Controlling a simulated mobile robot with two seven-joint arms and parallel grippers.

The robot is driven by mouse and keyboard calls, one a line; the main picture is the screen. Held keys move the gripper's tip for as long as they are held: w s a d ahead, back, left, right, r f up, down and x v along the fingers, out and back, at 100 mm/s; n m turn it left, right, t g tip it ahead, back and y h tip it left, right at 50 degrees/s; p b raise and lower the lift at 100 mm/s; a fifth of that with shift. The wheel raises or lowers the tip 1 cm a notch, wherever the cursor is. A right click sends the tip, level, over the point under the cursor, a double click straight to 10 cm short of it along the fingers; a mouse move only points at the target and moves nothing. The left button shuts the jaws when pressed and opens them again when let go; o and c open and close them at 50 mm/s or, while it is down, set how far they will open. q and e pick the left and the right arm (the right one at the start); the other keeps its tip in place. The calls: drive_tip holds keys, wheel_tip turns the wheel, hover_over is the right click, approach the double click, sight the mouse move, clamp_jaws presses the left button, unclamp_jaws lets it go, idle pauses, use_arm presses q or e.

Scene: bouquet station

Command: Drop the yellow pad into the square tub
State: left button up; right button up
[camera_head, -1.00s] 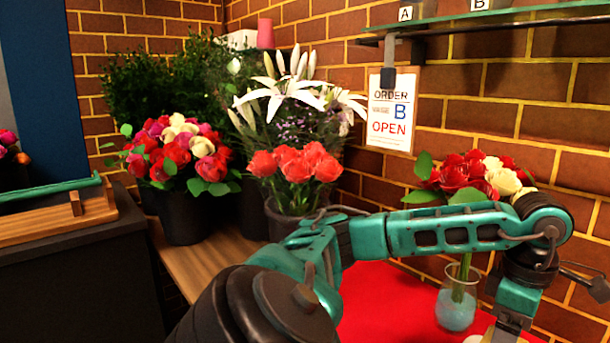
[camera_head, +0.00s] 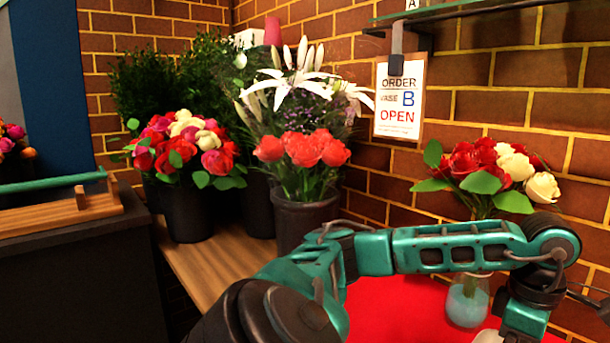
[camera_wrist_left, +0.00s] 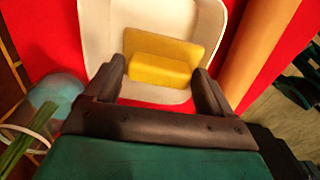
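The yellow pad (camera_wrist_left: 160,71) shows in the left wrist view, inside the outline of a white tub (camera_wrist_left: 108,30) with rounded corners. I see a bright front face and a duller yellow part behind it. My left gripper (camera_wrist_left: 162,84) is open, with one dark finger on each side of the pad and small gaps at its sides. I cannot tell how high the pad is above the tub floor. In the head view my left arm reaches right and down, and its fingertips are out of frame. My right gripper is not in view.
A glass vase (camera_head: 467,301) with blue contents and red and cream roses (camera_head: 487,172) stands close by my left wrist on the red mat (camera_head: 385,305). Dark flower buckets (camera_head: 187,215) stand at the back left. A brick wall and an order sign (camera_head: 399,98) are behind.

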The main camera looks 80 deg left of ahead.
use_arm(q)
drive_tip(key=shift+o, duration=1.3)
drive_tip(key=shift+r, duration=0.1)
wheel_tip(320, 180, up, 13)
drive_tip(key=p, duration=0.4)
drive_tip(key=shift+f, duration=0.2)
